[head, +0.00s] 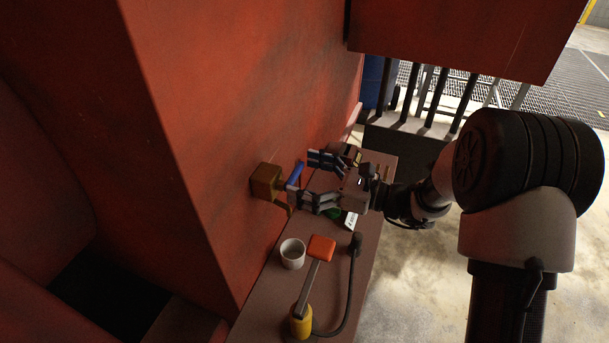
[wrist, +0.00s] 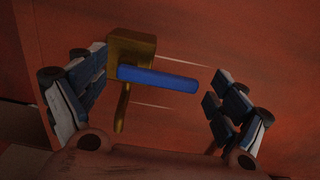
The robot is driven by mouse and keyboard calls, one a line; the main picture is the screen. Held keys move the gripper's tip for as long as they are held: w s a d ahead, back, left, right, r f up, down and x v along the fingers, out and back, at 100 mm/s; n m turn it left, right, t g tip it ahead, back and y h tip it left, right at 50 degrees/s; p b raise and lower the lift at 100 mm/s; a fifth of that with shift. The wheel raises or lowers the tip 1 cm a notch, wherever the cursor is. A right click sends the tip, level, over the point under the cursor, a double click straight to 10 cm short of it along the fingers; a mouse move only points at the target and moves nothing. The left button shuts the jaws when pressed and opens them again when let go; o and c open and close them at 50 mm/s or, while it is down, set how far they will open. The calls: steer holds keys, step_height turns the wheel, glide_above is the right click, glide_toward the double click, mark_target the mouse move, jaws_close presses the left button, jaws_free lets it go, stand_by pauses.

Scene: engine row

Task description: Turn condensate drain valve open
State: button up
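The condensate drain valve is a brass block (head: 266,181) on the red engine wall, with a blue lever handle (head: 295,174). In the wrist view the brass body (wrist: 131,50) has a spout pointing down, and the blue handle (wrist: 158,79) lies nearly level, reaching right from the body. My gripper (head: 308,178) is in front of the valve. In the wrist view its fingers (wrist: 153,90) are wide apart, the left one close beside the brass body, the right one beyond the handle's free end. Nothing is held. Whether a finger touches the valve cannot be told.
A ledge (head: 262,313) below the valve holds a white cup (head: 292,253), a red-headed tool (head: 316,262) on a yellow base (head: 301,322) with a black cable, and a green item (head: 333,212) partly hidden by my gripper. A red overhang (head: 450,35) is above right.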

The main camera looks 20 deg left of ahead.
steer(key=c, duration=1.2)
